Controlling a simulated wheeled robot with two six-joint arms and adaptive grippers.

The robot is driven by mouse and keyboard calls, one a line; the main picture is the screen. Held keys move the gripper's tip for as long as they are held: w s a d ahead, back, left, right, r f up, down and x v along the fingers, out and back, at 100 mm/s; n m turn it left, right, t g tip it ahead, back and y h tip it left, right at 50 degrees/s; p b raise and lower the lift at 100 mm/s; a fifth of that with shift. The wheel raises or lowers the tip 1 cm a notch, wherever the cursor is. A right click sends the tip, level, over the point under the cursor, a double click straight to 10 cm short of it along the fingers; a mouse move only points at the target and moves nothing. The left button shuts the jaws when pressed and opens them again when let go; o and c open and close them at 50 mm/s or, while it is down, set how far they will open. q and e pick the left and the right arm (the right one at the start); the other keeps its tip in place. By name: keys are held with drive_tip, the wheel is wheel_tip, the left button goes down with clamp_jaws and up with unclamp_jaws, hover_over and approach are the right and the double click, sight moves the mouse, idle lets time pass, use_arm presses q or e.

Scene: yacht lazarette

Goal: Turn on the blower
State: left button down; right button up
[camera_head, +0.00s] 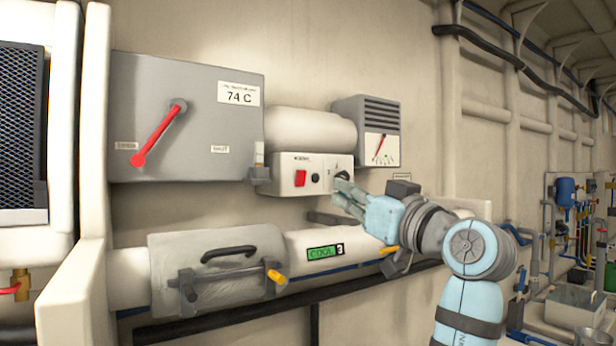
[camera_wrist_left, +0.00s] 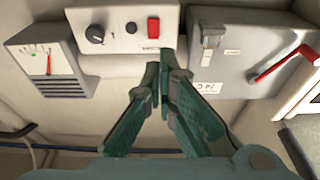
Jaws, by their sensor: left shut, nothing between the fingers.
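A white control box (camera_head: 322,164) on the wall has a red rocker switch (camera_head: 300,178), a small black button (camera_head: 315,178) and a dark round knob (camera_head: 342,174). In the left wrist view the box appears upside down, with the red switch (camera_wrist_left: 153,27) and the knob (camera_wrist_left: 95,33). My left gripper (camera_head: 342,188) is just in front of the box's right end in the head view, partly covering the knob area. In the wrist view its fingertips (camera_wrist_left: 160,62) are together and empty, close to the box's edge near the red switch. Contact cannot be told. My right gripper is not seen.
A grey panel (camera_head: 200,92) with a red lever (camera_head: 158,134) and a 74 C label is at left. A vented gauge box (camera_head: 368,125) is at upper right. Below is a pipe (camera_head: 125,278) with a clamped cover (camera_head: 215,245) and a green COOL label (camera_head: 322,253).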

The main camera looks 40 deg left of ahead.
use_arm(q)
drive_tip(key=p, duration=0.1)
approach(301, 176)
drive_tip(key=x, duration=0.2)
drive_tip(key=p+x, duration=0.1)
drive_tip(key=x, duration=0.1)
drive_tip(key=p+x, duration=0.1)
drive_tip(key=x, duration=0.1)
drive_tip(key=shift+s+r, duration=0.25)
drive_tip(key=shift+w+a, duration=0.45)
drive_tip(key=shift+a, duration=0.1)
drive_tip(key=shift+f, duration=0.1)
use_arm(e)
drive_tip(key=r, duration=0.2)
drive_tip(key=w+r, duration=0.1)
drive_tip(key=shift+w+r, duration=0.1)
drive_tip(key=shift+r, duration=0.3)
use_arm(q)
drive_tip(key=shift+s, duration=0.15)
